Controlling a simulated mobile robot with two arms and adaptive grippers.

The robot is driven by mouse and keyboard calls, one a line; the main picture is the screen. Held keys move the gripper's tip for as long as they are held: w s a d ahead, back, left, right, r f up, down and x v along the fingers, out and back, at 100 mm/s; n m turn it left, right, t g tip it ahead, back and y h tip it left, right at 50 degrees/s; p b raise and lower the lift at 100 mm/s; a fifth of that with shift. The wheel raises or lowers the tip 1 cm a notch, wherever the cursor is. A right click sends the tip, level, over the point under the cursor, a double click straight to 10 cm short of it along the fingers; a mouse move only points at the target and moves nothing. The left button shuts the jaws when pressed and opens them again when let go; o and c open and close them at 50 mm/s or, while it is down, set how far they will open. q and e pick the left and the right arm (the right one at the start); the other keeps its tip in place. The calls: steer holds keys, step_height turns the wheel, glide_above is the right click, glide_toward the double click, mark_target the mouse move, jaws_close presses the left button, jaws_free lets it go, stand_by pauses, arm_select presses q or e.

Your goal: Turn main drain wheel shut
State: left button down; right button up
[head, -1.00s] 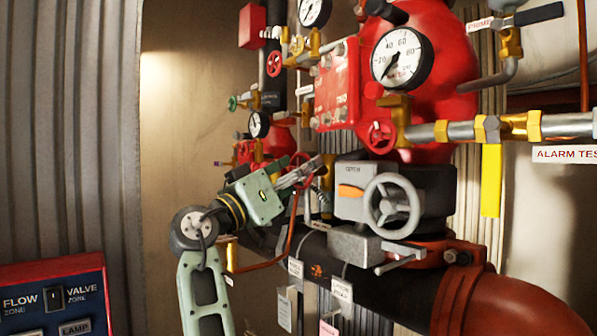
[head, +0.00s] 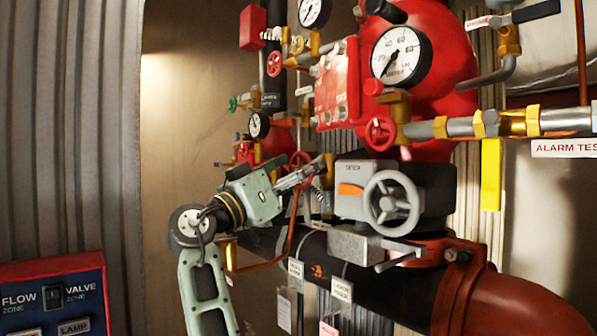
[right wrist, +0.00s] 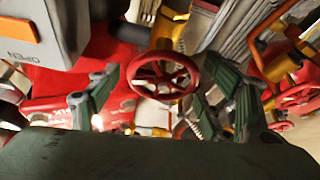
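A small red handwheel, apparently the main drain wheel, shows in the right wrist view (right wrist: 165,80), with a brass fitting behind it. In the head view the small red wheel (head: 299,158) is partly hidden behind my right gripper (head: 318,170). My right gripper also shows in the right wrist view (right wrist: 160,92), its green-grey fingers spread apart, one on each side of the wheel. The fingers look open and not clamped on the rim; whether they touch it I cannot tell. My left gripper is in neither view.
A grey valve box with a larger grey handwheel (head: 392,204) stands just right of my gripper. A black pipe (head: 370,270) runs below. Brass valves, a red valve body (head: 337,87) and gauges crowd above. A blue-and-red panel (head: 52,300) is at lower left.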

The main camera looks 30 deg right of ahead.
steer(key=v, duration=1.2)
steer(key=shift+w, duration=0.1)
stand_by(0.4)
